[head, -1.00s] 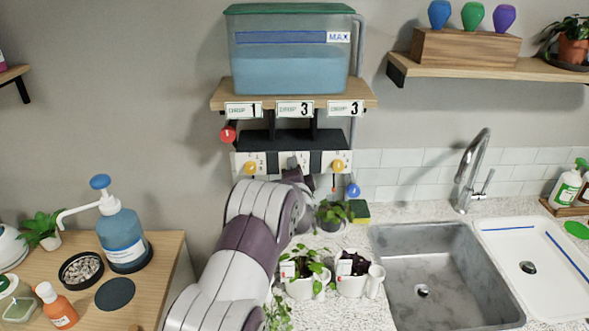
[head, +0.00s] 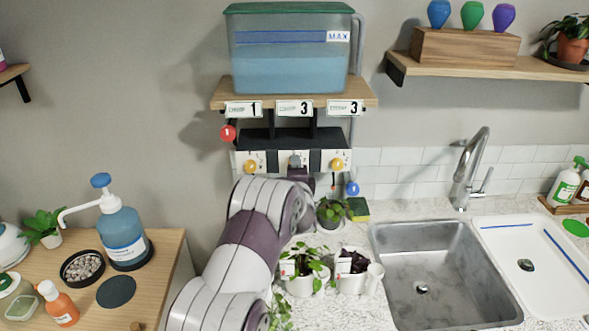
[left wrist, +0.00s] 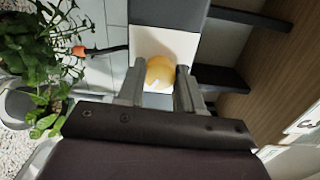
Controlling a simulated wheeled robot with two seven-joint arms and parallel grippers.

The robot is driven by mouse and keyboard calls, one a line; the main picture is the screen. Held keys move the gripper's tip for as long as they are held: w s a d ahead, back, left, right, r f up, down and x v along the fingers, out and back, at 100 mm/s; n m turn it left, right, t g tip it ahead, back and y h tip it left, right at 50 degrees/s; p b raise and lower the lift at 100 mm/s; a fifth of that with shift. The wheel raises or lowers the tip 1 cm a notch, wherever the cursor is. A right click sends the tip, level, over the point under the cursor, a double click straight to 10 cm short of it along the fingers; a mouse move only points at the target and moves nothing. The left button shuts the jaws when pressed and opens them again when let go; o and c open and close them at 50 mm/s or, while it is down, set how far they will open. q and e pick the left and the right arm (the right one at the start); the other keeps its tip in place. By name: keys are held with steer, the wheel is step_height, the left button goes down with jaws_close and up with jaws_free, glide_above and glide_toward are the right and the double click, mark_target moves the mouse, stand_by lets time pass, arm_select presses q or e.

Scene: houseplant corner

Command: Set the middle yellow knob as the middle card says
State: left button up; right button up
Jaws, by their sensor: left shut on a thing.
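The middle yellow knob (left wrist: 160,73) sits on its white plate (left wrist: 180,45) in the left wrist view. A small pale mark shows on its face. My left gripper (left wrist: 160,84) is shut on this knob, one finger on each side. In the head view, my left gripper (head: 296,160) covers the middle plate and hides the knob. The middle card (head: 294,108) on the shelf edge reads 3. The plate's numbers are too hidden to read the setting. My right gripper is not in view.
Left (head: 250,166) and right (head: 337,164) yellow knobs flank it. A red knob (head: 228,132) and a blue bulb (head: 352,188) are nearby. The water tank (head: 290,65) stands above. Potted plants (head: 303,275) and the sink (head: 430,270) are below.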

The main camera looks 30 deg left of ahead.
arm_select(q)
steer(key=shift+f, duration=0.1)
steer(key=o, duration=1)
steer(key=shift+o, duration=0.2)
steer(key=b+v, duration=0.3)
steer(key=v, duration=0.9)
steer(key=shift+s+d, duration=0.2)
steer(key=shift+s, duration=0.1)
